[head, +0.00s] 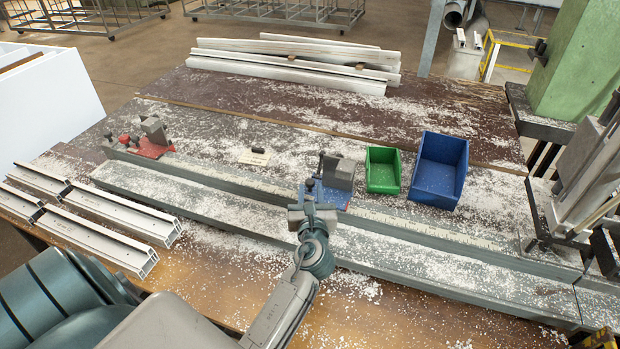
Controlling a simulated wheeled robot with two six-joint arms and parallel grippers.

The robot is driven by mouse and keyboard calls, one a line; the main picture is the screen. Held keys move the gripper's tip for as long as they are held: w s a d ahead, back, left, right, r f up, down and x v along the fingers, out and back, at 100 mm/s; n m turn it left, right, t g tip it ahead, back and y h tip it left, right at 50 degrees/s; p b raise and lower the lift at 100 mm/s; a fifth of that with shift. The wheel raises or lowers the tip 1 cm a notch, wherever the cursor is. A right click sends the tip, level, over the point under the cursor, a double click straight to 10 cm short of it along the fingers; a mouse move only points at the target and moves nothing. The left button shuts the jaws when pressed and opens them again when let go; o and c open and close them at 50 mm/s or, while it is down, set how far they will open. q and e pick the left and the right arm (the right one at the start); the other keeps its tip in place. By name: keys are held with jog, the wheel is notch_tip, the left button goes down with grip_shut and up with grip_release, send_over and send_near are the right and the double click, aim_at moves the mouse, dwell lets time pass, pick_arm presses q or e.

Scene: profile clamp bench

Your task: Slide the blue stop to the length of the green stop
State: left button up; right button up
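The blue stop (335,196) sits on the long grey rail (400,228), near the middle of the bench. It has a blue base, a grey block and a dark upright knob. My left gripper (312,205) is at its near-left side, close to the knob. The gripper's body hides its fingertips, so I cannot tell whether they are open or touch the stop. A red stop (150,149) with a grey block and red knobs sits near the rail's left end. I see no green stop on the rail. My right gripper is out of view.
A green bin (382,171) and a blue bin (438,170) stand behind the rail, right of the blue stop. A small pale card (254,157) lies between the stops. White profiles lie at left (100,225) and back (290,70). White chips cover the bench. A green machine (575,70) stands at right.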

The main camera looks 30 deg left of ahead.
aim_at(311, 186)
pick_arm(q)
jog(key=x, duration=0.3)
jog(key=shift+w, duration=0.1)
jog(key=shift+w+a+p, duration=0.3)
